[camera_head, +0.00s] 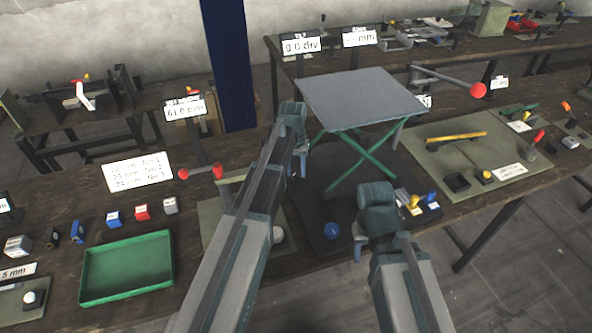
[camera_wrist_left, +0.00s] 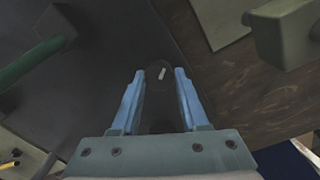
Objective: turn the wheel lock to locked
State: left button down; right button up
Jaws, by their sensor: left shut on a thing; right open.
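A dark round knob with a short pale mark, apparently the wheel lock (camera_wrist_left: 159,82), lies between the fingertips of my left gripper (camera_wrist_left: 161,72) in the left wrist view. The blue fingers are shut on its sides. In the head view my left gripper (camera_head: 299,166) points down beside the green-legged lift table (camera_head: 363,95), and the knob is hidden there. Any label for its locked position cannot be made out. My right gripper (camera_head: 363,250) is open and empty, at the front of the dark mat, away from the knob.
A blue round knob (camera_head: 331,230) stands on the dark mat between my arms. Small blocks (camera_head: 415,206) lie right of my right gripper. A green tray (camera_head: 127,268) is at the left. A lever with a red ball (camera_head: 477,90) reaches out at the right.

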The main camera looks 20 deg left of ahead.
aim_at(295, 172)
pick_arm(q)
jog(key=shift+m, duration=1.9)
jog(key=shift+c, duration=2.1)
grip_release()
jog(key=shift+r, duration=0.15)
notch_tip(295, 172, up, 7)
jog(key=p, duration=0.7)
jog(key=shift+a+r+p, duration=0.15)
jog(key=shift+r+p, duration=0.05)
jog(key=shift+p, duration=0.1)
jog(key=shift+f, duration=0.1)
